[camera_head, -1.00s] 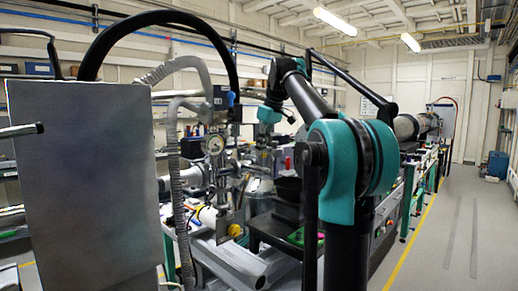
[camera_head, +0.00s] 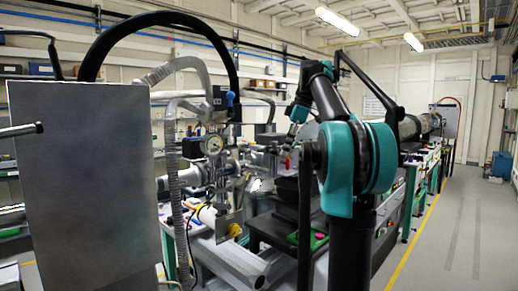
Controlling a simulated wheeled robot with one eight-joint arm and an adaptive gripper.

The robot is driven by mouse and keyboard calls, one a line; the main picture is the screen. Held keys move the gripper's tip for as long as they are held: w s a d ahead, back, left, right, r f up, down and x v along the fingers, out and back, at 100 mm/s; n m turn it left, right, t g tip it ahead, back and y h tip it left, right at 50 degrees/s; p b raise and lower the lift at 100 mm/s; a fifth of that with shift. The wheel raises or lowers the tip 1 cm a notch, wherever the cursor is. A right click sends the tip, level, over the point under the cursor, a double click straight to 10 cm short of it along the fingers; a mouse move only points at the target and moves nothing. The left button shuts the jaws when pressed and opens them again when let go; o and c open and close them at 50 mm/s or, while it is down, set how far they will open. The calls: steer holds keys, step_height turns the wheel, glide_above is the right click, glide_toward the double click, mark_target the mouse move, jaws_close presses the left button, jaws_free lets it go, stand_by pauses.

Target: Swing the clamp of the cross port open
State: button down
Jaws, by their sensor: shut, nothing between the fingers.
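My gripper (camera_head: 289,142) is small and dark at the end of my arm, below the teal wrist, pointing down. It is to the right of the pipework, apart from it in the picture. It is shut and holds nothing that I can see.
A large grey metal panel (camera_head: 85,185) fills the left foreground. A yellow knob (camera_head: 235,230) sits below the pipework. A dark table (camera_head: 270,232) stands under my arm. The floor aisle (camera_head: 465,230) at the right is clear.

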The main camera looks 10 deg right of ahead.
steer(key=shift+d, duration=1.2)
